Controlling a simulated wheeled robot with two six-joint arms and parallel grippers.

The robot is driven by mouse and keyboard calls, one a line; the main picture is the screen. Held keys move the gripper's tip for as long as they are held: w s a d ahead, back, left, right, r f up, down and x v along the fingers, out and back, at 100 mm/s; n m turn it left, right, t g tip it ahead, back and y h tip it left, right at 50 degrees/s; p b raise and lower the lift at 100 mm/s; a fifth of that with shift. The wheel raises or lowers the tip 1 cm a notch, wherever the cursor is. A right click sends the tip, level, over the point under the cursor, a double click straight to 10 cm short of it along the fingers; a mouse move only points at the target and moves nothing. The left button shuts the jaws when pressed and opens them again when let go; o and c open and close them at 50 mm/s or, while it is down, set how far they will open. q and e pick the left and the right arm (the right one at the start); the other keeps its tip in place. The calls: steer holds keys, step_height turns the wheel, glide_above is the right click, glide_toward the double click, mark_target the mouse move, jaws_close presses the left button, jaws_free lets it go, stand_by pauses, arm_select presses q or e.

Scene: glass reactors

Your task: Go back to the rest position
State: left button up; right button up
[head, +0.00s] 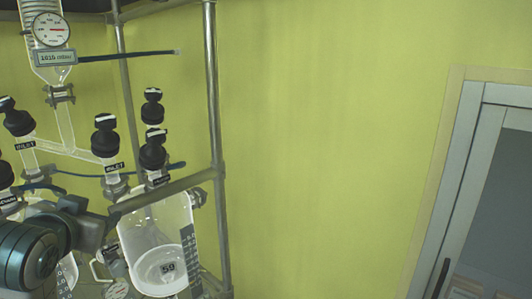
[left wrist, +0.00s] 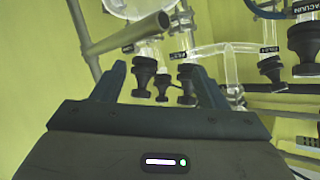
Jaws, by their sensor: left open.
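My left gripper (head: 88,226) is at the lower left of the head view, in front of the glass reactor (head: 160,225). In the left wrist view, its two dark fingers (left wrist: 153,75) stand apart with nothing held between them. Black valve knobs (left wrist: 165,82) show beyond the fingers; I cannot tell from this view how near they are. My right gripper is in neither view.
A metal frame with an upright post (head: 214,120) and a cross rail (head: 165,190) surrounds the glassware. Black-capped inlets (head: 105,137) and a pressure gauge (head: 51,30) are at the left. A yellow wall (head: 330,140) and a door frame (head: 460,180) are on the right.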

arm_select(q)
steer(key=s+d+f+g+h, duration=0.1)
steer(key=s+f+g, duration=0.2)
steer(key=f, duration=1)
steer(key=s+d+f+g, duration=0.2)
steer(key=s+f, duration=0.1)
steer(key=f, duration=1)
steer(key=s+d+f+g+h, duration=0.15)
steer(key=s+f+g, duration=0.35)
steer(key=s+f, duration=1.35)
step_height(320, 180, down, 33)
steer(key=s+a+n+g+b, duration=0.1)
steer(key=s+a+g+b, duration=0.1)
steer(key=a, duration=0.1)
steer(key=s+f, duration=1.7)
steer(key=shift+a+f+g+b, duration=0.3)
steer(key=shift+a+b, duration=0.05)
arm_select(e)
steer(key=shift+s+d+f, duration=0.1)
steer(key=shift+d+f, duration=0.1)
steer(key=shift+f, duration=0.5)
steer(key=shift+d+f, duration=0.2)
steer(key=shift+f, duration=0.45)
arm_select(q)
steer(key=shift+s, duration=0.1)
